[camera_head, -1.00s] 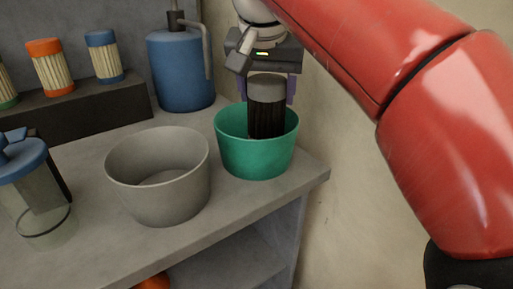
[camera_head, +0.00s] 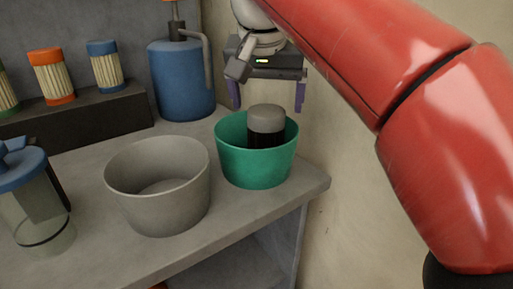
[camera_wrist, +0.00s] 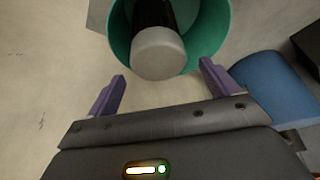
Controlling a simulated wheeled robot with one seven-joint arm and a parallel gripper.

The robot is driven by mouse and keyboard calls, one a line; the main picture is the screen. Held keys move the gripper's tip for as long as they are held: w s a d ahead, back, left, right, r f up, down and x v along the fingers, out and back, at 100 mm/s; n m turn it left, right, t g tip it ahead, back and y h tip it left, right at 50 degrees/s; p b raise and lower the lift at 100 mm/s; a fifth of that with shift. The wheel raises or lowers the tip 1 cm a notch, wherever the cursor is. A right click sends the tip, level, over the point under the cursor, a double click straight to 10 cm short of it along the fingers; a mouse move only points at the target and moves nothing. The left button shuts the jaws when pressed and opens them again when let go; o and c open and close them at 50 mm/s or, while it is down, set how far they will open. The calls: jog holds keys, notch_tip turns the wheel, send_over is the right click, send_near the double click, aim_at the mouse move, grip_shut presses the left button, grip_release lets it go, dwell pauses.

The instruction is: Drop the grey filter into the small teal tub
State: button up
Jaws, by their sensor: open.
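The grey filter (camera_head: 266,119), with a grey cap and a dark body, stands roughly upright inside the small teal tub (camera_head: 245,172). Its lower part is hidden by the tub's wall. My gripper (camera_head: 267,103) is above and behind the tub, its two purple fingers spread wide and empty. In the wrist view the filter's grey cap (camera_wrist: 159,54) lies just beyond the open fingers (camera_wrist: 163,85), inside the teal tub's rim (camera_wrist: 220,30). The fingers appear clear of both filter and tub.
A grey tub (camera_head: 160,205) stands left of the teal one. A blue pump can (camera_head: 182,85) is behind. A dark rack (camera_head: 90,118) holds several striped filters. A blue-lidded clear jar (camera_head: 30,200) is at left. The wall is close on the right.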

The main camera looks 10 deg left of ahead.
jog(key=p+v, duration=0.2)
jog(key=v, duration=0.4)
jog(key=shift+s+r, duration=0.2)
jog(key=shift+r, duration=0.15)
jog(key=d+f, duration=0.5)
jog(key=d, duration=0.5)
jog(key=s+d+f, duration=0.4)
jog(key=d+f, duration=0.1)
jog(key=f, duration=0.3)
jog(key=s+d+f, duration=0.4)
jog(key=d+f, duration=0.1)
jog(key=f, duration=0.3)
jog(key=s+d+f+m+t, duration=0.1)
jog(key=s+d+f, duration=0.3)
jog(key=f, duration=0.4)
jog(key=shift+d, duration=0.9)
jog(key=shift+s, duration=0.1)
